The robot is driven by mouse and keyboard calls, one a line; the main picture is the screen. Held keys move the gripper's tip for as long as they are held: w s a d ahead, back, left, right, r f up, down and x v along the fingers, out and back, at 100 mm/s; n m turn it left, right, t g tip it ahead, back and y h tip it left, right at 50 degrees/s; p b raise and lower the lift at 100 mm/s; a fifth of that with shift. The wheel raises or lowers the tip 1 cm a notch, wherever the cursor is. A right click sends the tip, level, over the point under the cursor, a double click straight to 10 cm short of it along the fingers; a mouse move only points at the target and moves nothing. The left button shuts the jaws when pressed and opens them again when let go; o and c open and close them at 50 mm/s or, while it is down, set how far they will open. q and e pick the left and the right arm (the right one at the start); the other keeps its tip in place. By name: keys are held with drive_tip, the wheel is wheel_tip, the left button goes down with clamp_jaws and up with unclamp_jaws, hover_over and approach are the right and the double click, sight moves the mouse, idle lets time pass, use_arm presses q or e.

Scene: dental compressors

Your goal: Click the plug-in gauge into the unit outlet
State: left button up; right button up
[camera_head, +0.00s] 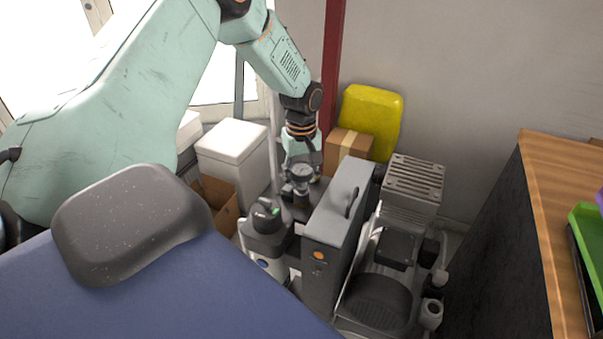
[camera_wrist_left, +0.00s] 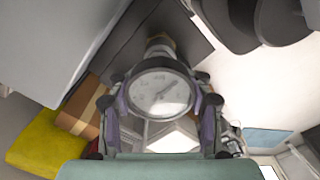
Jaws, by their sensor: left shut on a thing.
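The plug-in gauge (camera_wrist_left: 160,92) has a round white dial with a needle and a grey rim. In the left wrist view it sits between the fingers of my left gripper (camera_wrist_left: 160,112), which is shut on it. In the head view the gauge (camera_head: 301,172) shows small below my left wrist, with the gripper (camera_head: 302,160) at it. The compressor unit (camera_head: 330,235) is a grey box with a handle on top, just right of the gauge. The outlet is hidden or too small to make out, so I cannot tell whether the gauge touches it. My right gripper is not seen.
A dark canister (camera_head: 265,225) stands left of the unit, and a grey compressor (camera_head: 385,255) right of it. Behind are a cardboard box (camera_head: 348,146), a yellow container (camera_head: 371,120) and a white bin (camera_head: 232,150). A blue padded chair (camera_head: 160,285) fills the front left.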

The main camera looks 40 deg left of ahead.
use_arm(q)
drive_tip(key=shift+f, duration=0.4)
drive_tip(key=o, duration=1.4)
drive_tip(key=shift+o, duration=0.2)
wheel_tip(320, 180, up, 12)
drive_tip(key=shift+f, duration=0.1)
